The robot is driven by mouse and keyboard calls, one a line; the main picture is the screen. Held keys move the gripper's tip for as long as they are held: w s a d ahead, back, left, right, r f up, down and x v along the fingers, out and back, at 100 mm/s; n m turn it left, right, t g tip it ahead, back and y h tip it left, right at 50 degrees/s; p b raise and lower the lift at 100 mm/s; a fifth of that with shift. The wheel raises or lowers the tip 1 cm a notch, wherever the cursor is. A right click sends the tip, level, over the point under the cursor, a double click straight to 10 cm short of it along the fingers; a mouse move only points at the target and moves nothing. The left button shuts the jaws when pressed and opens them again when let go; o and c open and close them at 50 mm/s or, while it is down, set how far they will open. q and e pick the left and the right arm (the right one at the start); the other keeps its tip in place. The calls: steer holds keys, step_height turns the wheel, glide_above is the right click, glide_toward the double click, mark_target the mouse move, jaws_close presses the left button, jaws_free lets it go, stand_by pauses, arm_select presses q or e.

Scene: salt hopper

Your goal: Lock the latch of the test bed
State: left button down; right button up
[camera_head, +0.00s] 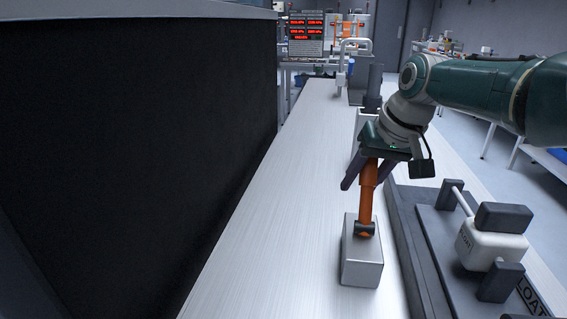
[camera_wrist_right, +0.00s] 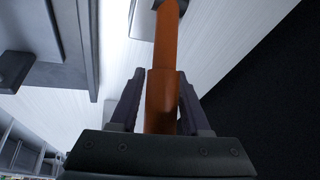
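An orange lever or handle (camera_head: 366,205) stands almost upright on a silver metal block (camera_head: 361,263), its dark lower end on the block's top. My right gripper (camera_head: 365,183) points down over the lever's upper part, with one dark finger on each side. The head view shows a gap beside the left-hand finger, so it looks open around the lever. The right wrist view shows the lever (camera_wrist_right: 163,100) between both fingers. The test bed (camera_head: 432,235), a dark plate, lies right of the block and carries a white labelled part (camera_head: 490,243) between dark blocks. My left gripper is not in view.
The pale bench (camera_head: 262,205) is clear left of the block. A large black panel (camera_head: 135,130) borders the bench's left side. Farther back are a dark cylinder (camera_head: 374,82), a pale curved pipe (camera_head: 354,44) and a red-digit display (camera_head: 306,30).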

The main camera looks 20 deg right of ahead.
mark_target(374, 161)
steer(key=shift+o, duration=1.3)
steer(key=shift+r, duration=0.1)
steer(key=shift+r+p, duration=0.4)
steer(key=shift+p, duration=0.05)
steer(key=p+v, duration=0.5)
steer(key=v, duration=0.2)
steer(key=shift+s+p, duration=0.1)
steer(key=shift+p, duration=0.2)
steer(key=shift+v, duration=1)
